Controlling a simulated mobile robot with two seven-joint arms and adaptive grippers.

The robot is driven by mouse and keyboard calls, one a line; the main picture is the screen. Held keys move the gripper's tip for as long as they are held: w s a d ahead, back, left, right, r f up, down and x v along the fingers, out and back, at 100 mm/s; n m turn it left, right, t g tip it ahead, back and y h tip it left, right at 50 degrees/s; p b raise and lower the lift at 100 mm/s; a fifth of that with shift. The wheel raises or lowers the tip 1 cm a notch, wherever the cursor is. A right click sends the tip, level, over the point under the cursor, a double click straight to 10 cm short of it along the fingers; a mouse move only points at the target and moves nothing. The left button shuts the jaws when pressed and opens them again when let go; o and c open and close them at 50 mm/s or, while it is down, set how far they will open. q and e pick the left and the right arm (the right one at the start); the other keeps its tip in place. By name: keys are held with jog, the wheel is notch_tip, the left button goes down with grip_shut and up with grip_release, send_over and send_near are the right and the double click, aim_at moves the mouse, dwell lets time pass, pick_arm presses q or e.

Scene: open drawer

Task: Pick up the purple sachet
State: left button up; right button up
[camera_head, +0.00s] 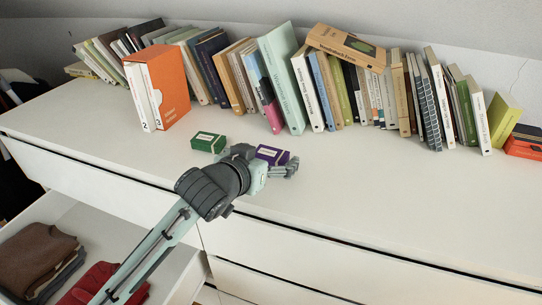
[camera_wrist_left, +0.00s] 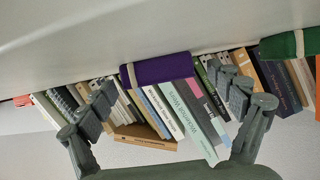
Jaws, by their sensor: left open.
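The purple sachet (camera_head: 268,152) is a small box-like packet with a pale band, lying on the white dresser top. My left gripper (camera_head: 287,168) is just in front of it, and the wrist partly hides it. In the left wrist view, which is upside down, the purple sachet (camera_wrist_left: 160,69) shows across the gap between the fingers of my left gripper (camera_wrist_left: 168,90). The fingers are apart with nothing held between them. I cannot tell whether they touch the sachet. My right gripper is not in view.
A green packet (camera_head: 208,142) lies left of the purple one; it also shows in the left wrist view (camera_wrist_left: 290,45). A long row of books (camera_head: 285,78) stands behind. An open drawer (camera_head: 90,225) with folded clothes is below. The dresser top at right is clear.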

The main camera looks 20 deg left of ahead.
pick_arm(q)
jog(key=shift+w+d+f, duration=0.1)
jog(key=shift+w+f, duration=0.15)
jog(key=shift+w, duration=0.45)
jog(key=c, duration=1.1)
